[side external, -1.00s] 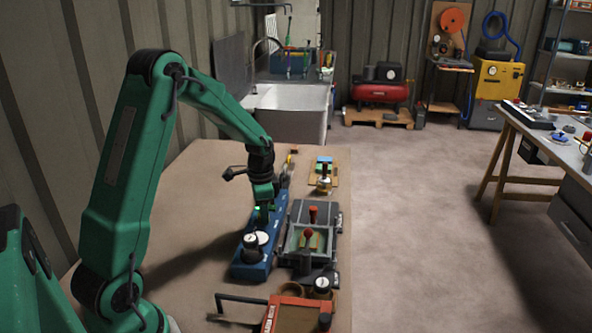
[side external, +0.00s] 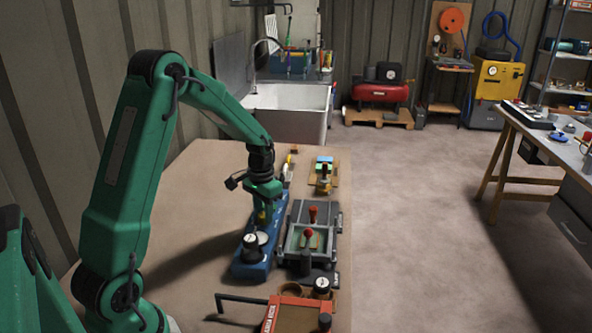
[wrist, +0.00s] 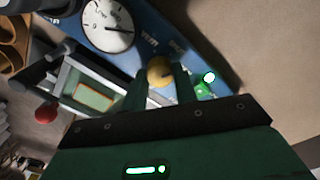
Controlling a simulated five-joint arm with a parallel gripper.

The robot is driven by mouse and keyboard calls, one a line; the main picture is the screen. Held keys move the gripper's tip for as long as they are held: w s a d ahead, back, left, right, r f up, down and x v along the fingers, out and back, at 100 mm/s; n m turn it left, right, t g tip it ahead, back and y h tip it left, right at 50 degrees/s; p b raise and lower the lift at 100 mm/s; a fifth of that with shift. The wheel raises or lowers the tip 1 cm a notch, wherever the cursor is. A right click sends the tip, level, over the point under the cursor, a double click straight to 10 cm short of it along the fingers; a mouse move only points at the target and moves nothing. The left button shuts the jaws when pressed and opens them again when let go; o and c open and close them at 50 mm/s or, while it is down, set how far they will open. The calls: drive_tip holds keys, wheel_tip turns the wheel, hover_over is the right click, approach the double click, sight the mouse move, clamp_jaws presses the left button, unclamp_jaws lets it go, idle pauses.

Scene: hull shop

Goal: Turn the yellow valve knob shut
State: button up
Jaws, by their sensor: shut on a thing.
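The yellow valve knob (wrist: 160,71) is on a blue base (wrist: 160,22) in the wrist view. A dark mark shows on its top. My gripper (wrist: 160,82) points down with one finger on each side of the knob and is shut on it. In the side external view my gripper (side external: 264,209) stands over the blue base (side external: 247,268), and only a little of the yellow knob (side external: 261,217) shows. A round white gauge (wrist: 108,25) sits beside the knob on the same base.
A grey fixture with red-topped levers (side external: 308,232) stands close to the right of the blue base. The left of the brown table (side external: 195,185) is clear.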

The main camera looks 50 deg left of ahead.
drive_tip(key=n, duration=0.5)
drive_tip(key=shift+d, duration=0.1)
idle(0.3)
drive_tip(key=o, duration=1)
drive_tip(key=shift+c, duration=0.2)
drive_tip(key=shift+r, duration=0.1)
drive_tip(key=shift+r, duration=3.8)
